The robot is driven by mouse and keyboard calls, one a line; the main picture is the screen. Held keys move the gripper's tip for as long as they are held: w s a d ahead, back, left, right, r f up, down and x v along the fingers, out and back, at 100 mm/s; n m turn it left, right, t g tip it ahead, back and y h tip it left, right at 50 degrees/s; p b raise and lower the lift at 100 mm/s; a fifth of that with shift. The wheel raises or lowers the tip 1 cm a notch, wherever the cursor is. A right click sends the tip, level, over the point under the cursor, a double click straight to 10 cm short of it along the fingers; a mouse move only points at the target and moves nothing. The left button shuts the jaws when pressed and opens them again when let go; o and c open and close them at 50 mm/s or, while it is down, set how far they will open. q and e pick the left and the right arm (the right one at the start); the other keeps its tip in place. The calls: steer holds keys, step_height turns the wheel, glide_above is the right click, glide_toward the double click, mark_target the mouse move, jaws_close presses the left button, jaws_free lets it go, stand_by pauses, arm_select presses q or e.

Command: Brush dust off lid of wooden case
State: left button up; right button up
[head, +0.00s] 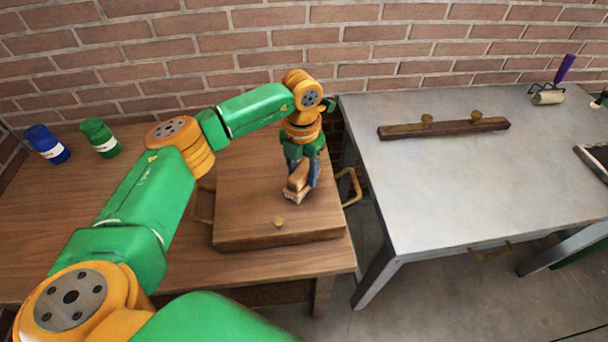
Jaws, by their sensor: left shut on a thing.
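The wooden case (245,222) lies closed on the wooden table, with a small brass knob (279,222) near its front edge and brass handles at its left and right sides. My left gripper (300,180) points down over the right part of the lid and is shut on a wooden brush (297,184). The brush's pale lower edge is at or just above the lid; I cannot tell whether it touches. No dust can be made out on the lid at this size. My right gripper is not in view.
Blue (46,143) and green (99,137) containers stand at the table's back left. A grey metal table (450,190) to the right, across a gap, holds a wooden bar with two knobs (444,128), a purple-handled roller (549,96) and a dark-framed tray (594,160). A brick wall is behind.

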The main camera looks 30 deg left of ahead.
arm_select(q)
steer(key=r, duration=0.1)
steer(key=r+p, duration=0.1)
steer(key=r, duration=0.1)
steer(key=shift+s+a+p, duration=0.3)
steer(key=shift+a+p, duration=0.05)
steer(key=shift+p, duration=0.05)
steer(key=shift+d+r+p, duration=0.15)
steer(key=shift+r+p, duration=1.1)
steer(key=shift+r, duration=0.35)
steer(key=shift+f, duration=0.1)
